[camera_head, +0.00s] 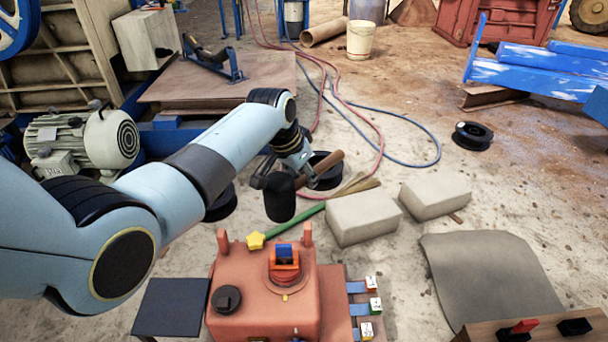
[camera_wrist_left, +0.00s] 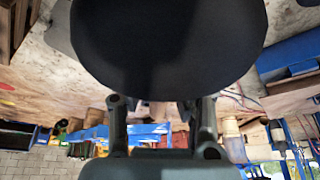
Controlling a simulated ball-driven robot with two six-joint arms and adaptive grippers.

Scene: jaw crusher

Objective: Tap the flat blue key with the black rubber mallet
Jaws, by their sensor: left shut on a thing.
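My left gripper (camera_head: 287,174) is shut on the black rubber mallet, whose dark round head (camera_head: 279,198) hangs above the floor behind the red machine (camera_head: 245,285). Its brown handle (camera_head: 325,166) points right. In the left wrist view, the black mallet head (camera_wrist_left: 168,40) fills the top, and the gripper's fingers (camera_wrist_left: 163,110) show below it. A blue block (camera_head: 284,250) sits in an orange holder on top of the machine. Flat blue tabs (camera_head: 357,287) stick out at its right side, with coloured tags. I cannot tell which blue piece is the key. The mallet is apart from all of them. My right gripper is not in view.
Two pale blocks (camera_head: 362,217) lie right of the mallet. A yellow star knob (camera_head: 255,241) and two upright red posts stand at the machine's back edge. A grey mat (camera_head: 490,275) and a wooden box with a red lever (camera_head: 523,326) are at the right.

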